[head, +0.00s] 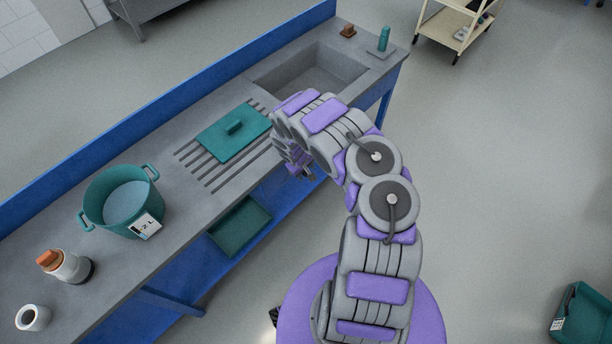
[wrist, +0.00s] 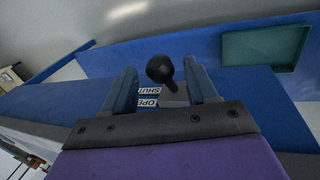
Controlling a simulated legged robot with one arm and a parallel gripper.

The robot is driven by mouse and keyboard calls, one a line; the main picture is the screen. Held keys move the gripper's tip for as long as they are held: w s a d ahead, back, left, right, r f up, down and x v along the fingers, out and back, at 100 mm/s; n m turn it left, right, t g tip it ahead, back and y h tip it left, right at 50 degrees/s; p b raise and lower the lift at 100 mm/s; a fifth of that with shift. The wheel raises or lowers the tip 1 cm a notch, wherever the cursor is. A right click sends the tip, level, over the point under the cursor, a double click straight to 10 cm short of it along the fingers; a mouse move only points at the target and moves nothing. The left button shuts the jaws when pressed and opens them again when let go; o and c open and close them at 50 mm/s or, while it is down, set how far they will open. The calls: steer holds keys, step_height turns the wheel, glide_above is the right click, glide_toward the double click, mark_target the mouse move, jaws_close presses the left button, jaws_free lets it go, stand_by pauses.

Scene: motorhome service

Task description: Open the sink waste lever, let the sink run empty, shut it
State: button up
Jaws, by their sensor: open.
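The waste lever (wrist: 160,69) shows in the wrist view as a black ball knob on a short stem. Labels reading SHUT (wrist: 149,91) and OPEN (wrist: 146,103) sit beside its base. My gripper (wrist: 161,73) is open, with one finger on each side of the knob; I cannot tell whether either touches it. In the head view the sink (head: 312,72) is a grey basin in the far part of the counter; I cannot make out water in it. My gripper (head: 305,172) is low at the counter's front, partly hidden by my arm, which also hides the lever there.
On the counter (head: 185,235) stand a teal pot (head: 110,215) with pale contents, a teal lid (head: 235,145), a bottle with an orange top (head: 62,263) and a white cup (head: 33,318). A teal tray (head: 240,228) is below. Floor to the right is mostly free.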

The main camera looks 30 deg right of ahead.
steer(key=shift+b+x, duration=0.4)
steer(key=shift+x, duration=1.1)
steer(key=shift+c, duration=0.4)
jaws_close()
